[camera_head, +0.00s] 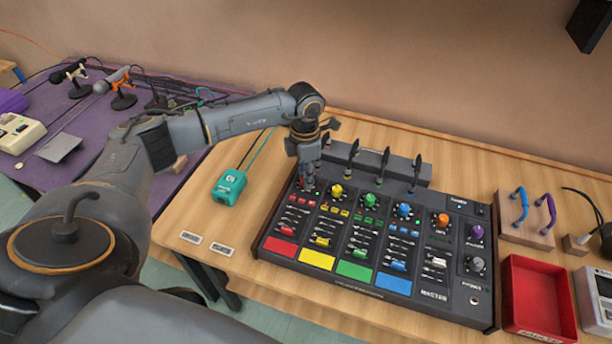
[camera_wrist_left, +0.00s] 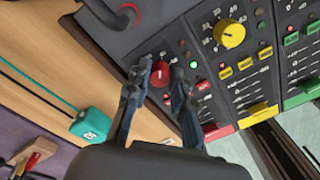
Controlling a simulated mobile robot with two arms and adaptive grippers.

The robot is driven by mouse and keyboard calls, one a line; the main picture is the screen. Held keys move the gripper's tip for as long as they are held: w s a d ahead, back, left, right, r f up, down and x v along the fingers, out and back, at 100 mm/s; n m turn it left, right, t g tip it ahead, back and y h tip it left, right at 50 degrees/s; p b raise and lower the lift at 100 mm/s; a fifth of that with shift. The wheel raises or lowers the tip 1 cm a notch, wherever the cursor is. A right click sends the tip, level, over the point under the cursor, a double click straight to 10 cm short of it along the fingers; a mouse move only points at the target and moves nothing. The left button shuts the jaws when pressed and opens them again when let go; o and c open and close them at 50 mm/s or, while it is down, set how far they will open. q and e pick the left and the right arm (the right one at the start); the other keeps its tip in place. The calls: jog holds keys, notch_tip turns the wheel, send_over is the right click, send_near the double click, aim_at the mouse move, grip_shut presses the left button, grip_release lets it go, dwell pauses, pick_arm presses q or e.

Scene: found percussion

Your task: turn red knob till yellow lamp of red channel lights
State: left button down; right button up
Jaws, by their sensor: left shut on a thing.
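The mixer (camera_head: 345,288) is a black panel with coloured channels, the red one at its left end with a red pad (camera_head: 281,246). The red knob (camera_wrist_left: 159,75) shows between the fingers of my left gripper (camera_wrist_left: 161,82) in the left wrist view. The gripper is shut on this knob, pointing down at the panel. In the head view my left gripper (camera_head: 307,184) hides most of the knob. Beside the knob, a small green lamp (camera_wrist_left: 193,65) is lit in the wrist view. I cannot make out a lit yellow lamp there. My right gripper is not in view.
The yellow knob (camera_head: 336,190) stands close to the right of my gripper. Tall black levers (camera_head: 352,152) rise along the mixer's back. A teal box (camera_head: 229,187) lies left of the mixer, and a red tray (camera_head: 509,303) stands at its right.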

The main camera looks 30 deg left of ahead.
pick_arm(q)
jog(key=c, duration=1.1)
grip_release()
jog(key=shift+c, duration=0.2)
jog(key=shift+r, duration=0.1)
notch_tip(320, 180, up, 12)
jog(key=shift+w+a, duration=0.15)
jog(key=shift+a, duration=0.05)
